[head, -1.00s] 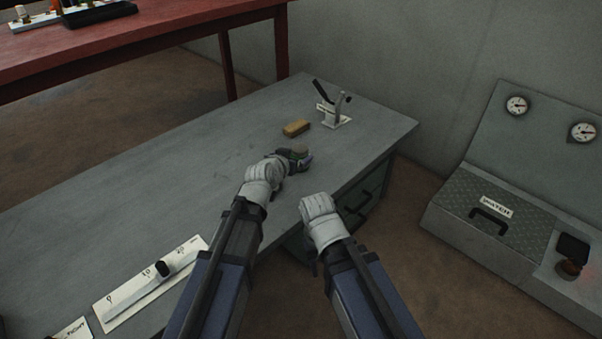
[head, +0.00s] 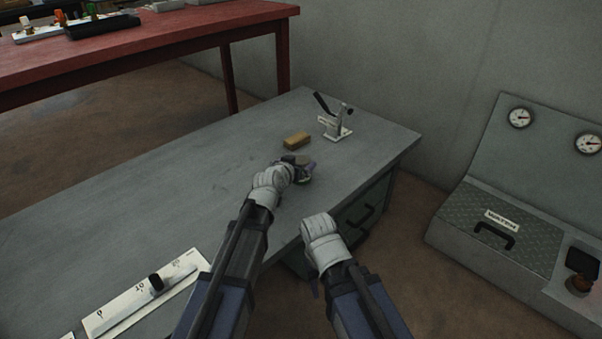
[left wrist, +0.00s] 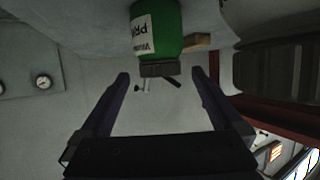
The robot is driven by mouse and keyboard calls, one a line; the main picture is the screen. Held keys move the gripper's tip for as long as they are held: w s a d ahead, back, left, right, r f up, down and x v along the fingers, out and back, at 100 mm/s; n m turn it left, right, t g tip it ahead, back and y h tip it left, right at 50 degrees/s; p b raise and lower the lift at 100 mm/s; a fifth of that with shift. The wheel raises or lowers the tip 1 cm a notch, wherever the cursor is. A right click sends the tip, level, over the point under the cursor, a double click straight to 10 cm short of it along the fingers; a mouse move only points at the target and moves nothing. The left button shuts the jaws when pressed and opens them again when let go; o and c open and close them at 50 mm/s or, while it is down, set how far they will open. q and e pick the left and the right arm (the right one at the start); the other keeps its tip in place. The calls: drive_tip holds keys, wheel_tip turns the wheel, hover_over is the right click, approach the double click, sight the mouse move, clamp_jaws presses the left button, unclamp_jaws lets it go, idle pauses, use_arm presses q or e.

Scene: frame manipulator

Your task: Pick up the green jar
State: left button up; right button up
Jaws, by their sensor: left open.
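The green jar (left wrist: 158,30) shows in the left wrist view with a white label and a dark lid; the picture is upside down. In the head view only its brownish lid (head: 297,159) shows clearly, on the grey bench. My left gripper (head: 298,167) is open at the jar, its dark purple fingers around or just beside it. In the left wrist view the left gripper's fingertips (left wrist: 160,75) lie on either side of the lid; contact cannot be told. My right gripper (head: 312,286) hangs past the bench's front edge, mostly hidden by its hand.
A tan block (head: 297,141) lies just behind the jar, and a lever on a stand (head: 338,128) is behind it. A slider scale (head: 150,290) lies at the front left. The bench's (head: 130,200) middle left is clear. A hatch console (head: 500,225) stands right.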

sight(300, 161)
use_arm(q)
drive_tip(key=b+x, duration=0.1)
drive_tip(key=x, duration=0.2)
drive_tip(key=shift+w+f, duration=0.1)
drive_tip(key=shift+w, duration=0.05)
clamp_jaws()
idle(0.6)
